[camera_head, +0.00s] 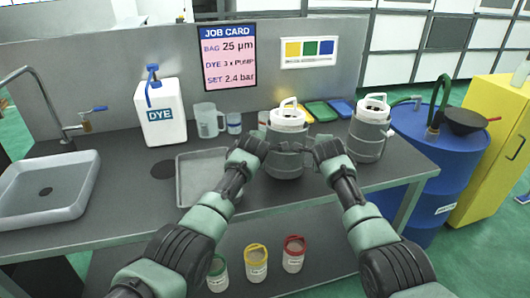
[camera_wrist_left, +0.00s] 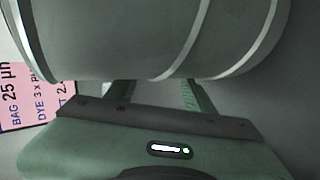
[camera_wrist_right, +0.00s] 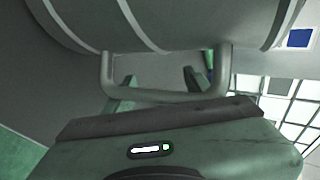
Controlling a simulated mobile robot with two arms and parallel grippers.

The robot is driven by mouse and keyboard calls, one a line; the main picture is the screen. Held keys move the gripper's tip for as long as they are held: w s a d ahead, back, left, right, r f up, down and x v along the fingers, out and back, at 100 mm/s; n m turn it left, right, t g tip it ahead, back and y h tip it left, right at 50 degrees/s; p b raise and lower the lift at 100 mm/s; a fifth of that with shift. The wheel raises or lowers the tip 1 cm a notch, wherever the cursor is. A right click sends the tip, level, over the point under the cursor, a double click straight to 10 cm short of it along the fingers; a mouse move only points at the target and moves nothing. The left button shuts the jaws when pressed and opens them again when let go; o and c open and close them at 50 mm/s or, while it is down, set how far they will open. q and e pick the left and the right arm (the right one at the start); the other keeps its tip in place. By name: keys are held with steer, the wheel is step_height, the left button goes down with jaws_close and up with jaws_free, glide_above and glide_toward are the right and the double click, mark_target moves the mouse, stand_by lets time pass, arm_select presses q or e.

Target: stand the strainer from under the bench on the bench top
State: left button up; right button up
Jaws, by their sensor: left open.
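A grey canister with a white lid, apparently the strainer (camera_head: 286,160), is upright on the bench top (camera_head: 130,205), between my two grippers. Its side fills the upper part of the left wrist view (camera_wrist_left: 150,40) and the right wrist view (camera_wrist_right: 170,25). My left gripper (camera_head: 264,148) is open at its left side, fingers apart below the body. My right gripper (camera_head: 314,150) is at its right side. Its fingers are apart by a U-shaped side handle (camera_wrist_right: 165,95), with no clear grip. A similar canister (camera_head: 368,135) stands to the right.
A grey tray (camera_head: 183,190) lies left of the canister, near a sink (camera_head: 75,190), dye container (camera_head: 162,125) and clear jug (camera_head: 207,120). Several coloured lids (camera_head: 322,111) lie behind. Jars with coloured rims (camera_head: 257,265) stand on the lower shelf. A blue drum (camera_head: 440,150) stands right.

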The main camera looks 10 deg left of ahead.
arm_select(q)
steer(key=shift+d+r, duration=0.25)
arm_select(e)
steer(key=shift+s+a+r, duration=0.1)
steer(key=shift+a, duration=0.05)
arm_select(q)
steer(key=o, duration=0.3)
steer(key=shift+a, duration=0.3)
arm_select(e)
steer(key=shift+d, duration=0.35)
arm_select(q)
steer(key=shift+o, duration=1)
steer(key=shift+a, duration=0.4)
arm_select(e)
steer(key=shift+d, duration=0.35)
arm_select(q)
steer(key=shift+a+f, duration=0.1)
arm_select(e)
steer(key=o, duration=0.5)
arm_select(q)
steer(key=shift+s, duration=0.1)
arm_select(e)
steer(key=shift+d, duration=0.1)
arm_select(q)
steer(key=v, duration=1.2)
arm_select(e)
steer(key=v, duration=1.2)
